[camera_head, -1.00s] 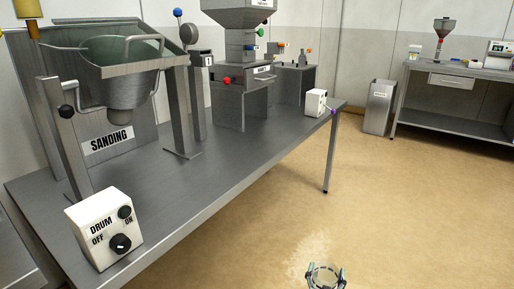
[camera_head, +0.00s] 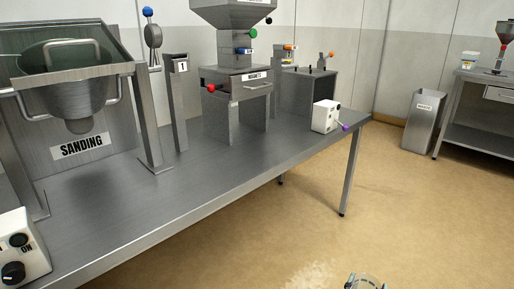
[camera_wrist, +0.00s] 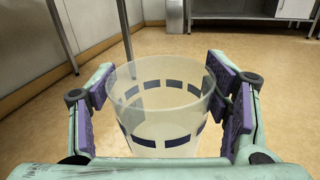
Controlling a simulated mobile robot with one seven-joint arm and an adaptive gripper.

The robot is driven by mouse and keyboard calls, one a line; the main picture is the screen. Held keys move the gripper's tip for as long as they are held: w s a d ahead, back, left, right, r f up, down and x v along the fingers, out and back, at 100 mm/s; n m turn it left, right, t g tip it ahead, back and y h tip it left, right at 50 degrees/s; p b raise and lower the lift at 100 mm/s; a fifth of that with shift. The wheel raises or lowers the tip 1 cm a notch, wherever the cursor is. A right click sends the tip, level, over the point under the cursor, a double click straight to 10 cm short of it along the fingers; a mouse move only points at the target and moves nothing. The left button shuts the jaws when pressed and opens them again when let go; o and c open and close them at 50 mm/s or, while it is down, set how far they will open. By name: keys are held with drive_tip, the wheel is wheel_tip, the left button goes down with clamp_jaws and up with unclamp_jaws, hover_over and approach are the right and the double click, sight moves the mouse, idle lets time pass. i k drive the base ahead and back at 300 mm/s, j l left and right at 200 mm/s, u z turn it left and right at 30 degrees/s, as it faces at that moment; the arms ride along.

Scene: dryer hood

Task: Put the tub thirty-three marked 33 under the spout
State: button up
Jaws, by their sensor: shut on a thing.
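A clear tub (camera_wrist: 158,105) with a band of dark marks around it is held between the purple finger pads of my gripper (camera_wrist: 165,100) in the wrist view. The tub is upright and looks empty, and no number can be read on it. In the head view only the top of the tub (camera_head: 368,283) shows at the bottom edge, above the floor and in front of the bench. Several machines stand on the bench; a steel hopper machine (camera_head: 238,75) stands at its middle back. I cannot tell which outlet is the spout.
A grey bin (camera_head: 422,122) and another bench (camera_head: 487,110) stand at the right. The floor between is clear.

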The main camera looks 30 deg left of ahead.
sight(236, 133)
drive_tip(key=i+l, duration=0.8)
